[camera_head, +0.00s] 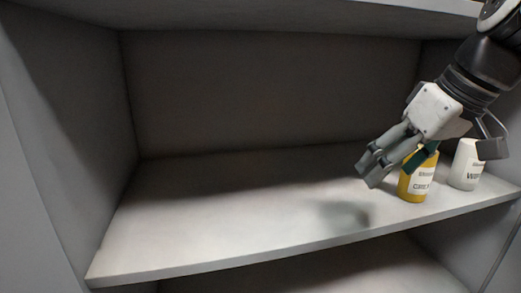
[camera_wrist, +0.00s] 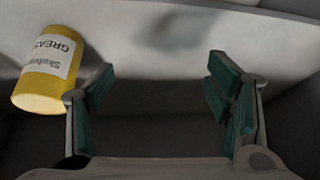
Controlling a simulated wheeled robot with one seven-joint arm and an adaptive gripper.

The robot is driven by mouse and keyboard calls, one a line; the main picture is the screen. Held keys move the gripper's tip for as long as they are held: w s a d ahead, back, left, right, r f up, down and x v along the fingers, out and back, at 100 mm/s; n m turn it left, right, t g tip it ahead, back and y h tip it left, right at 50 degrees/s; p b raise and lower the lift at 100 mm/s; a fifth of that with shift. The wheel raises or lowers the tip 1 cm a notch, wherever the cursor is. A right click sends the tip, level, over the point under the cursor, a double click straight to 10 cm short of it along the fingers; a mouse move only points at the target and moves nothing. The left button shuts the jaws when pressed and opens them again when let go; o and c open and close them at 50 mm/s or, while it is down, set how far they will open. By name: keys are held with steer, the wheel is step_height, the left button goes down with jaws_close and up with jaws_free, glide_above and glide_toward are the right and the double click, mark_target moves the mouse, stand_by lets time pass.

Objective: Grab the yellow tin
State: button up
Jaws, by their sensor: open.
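The yellow tin (camera_head: 416,184) with a white label stands upright on the shelf at the right in the head view, near the front edge. My gripper (camera_head: 432,160) hangs over and around it in that view, partly covering its top. In the wrist view the tin (camera_wrist: 46,78) lies at the upper left, its label upside down, outside the left finger. My gripper (camera_wrist: 163,82) is open there, with nothing between its green-padded fingers.
A white container (camera_head: 466,165) stands just right of the tin, close to my right finger. The light shelf (camera_head: 220,215) is bare to the left. Grey cabinet walls close the left side and back, and another board runs above.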

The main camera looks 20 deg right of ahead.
steer(key=t, duration=0.1)
glide_toward(434, 155)
steer(key=a+f, duration=0.1)
steer(key=f, duration=0.1)
steer(key=shift+n, duration=0.5)
steer(key=x, duration=0.8)
steer(key=shift+w+d+r+p, duration=0.2)
steer(key=shift+w+d+p, duration=0.1)
steer(key=shift+w+d, duration=0.1)
steer(key=shift+d+p+x, duration=0.2)
steer(key=shift+x, duration=1.1)
steer(key=shift+d+p+x, duration=0.15)
steer(key=shift+d+x, duration=0.05)
steer(key=shift+x, duration=1.1)
steer(key=shift+w, duration=0.2)
steer(key=c, duration=1.6)
